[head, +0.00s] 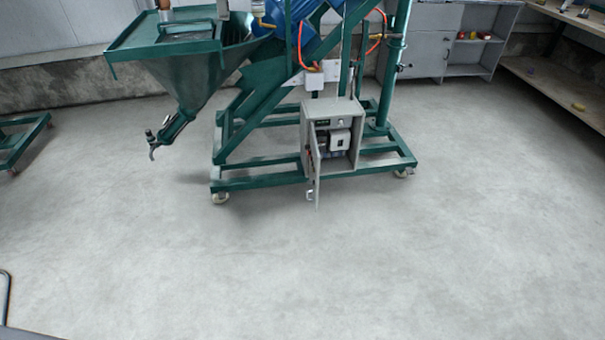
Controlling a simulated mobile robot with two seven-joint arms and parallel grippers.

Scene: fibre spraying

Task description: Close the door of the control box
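The grey control box (347,110) is mounted low on the green wheeled frame of the spraying machine, in the middle of the head view. Its front is open and electrical parts (339,139) show inside. Its narrow door (314,172) stands open, swung out towards me from the box's left side and seen nearly edge-on. A small handle or latch (309,195) shows near the door's lower outer end. Neither of my grippers is in view.
The green frame (285,177) stands on castors around the box. A green hopper (190,75) with a nozzle hangs at the left. A cabinet (450,45) and a wooden shelf (555,85) stand at the back right. The concrete floor (310,270) in front is clear.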

